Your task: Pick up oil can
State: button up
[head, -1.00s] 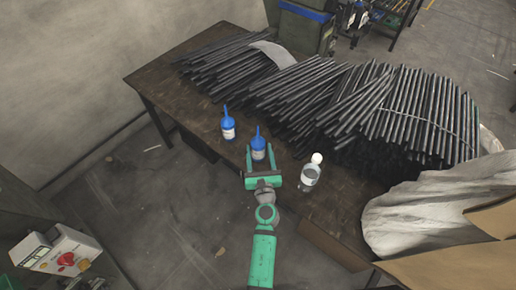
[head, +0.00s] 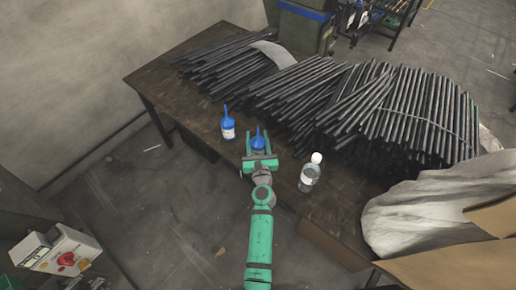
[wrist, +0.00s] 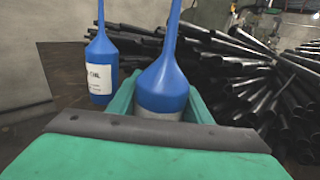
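A blue oil can (head: 258,142) with a long thin spout stands upright near the table's front edge. My gripper (head: 261,157) is open, low over that edge, with its green fingers on either side of this can. In the wrist view the same can (wrist: 163,85) rises between the fingers, its lower part hidden behind the gripper body. I see no clear grip on it. A second blue oil can (head: 228,128) with a white label stands to the left, outside the fingers; it also shows in the wrist view (wrist: 101,70).
A clear bottle with a white cap (head: 309,177) stands right of my gripper on the dark table (head: 190,62). Piles of black rods (head: 330,95) cover the table behind the cans. A pale cloth (head: 415,215) lies at the right.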

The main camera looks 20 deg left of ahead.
jog(key=c, duration=0.5)
jog(key=shift+r, duration=0.2)
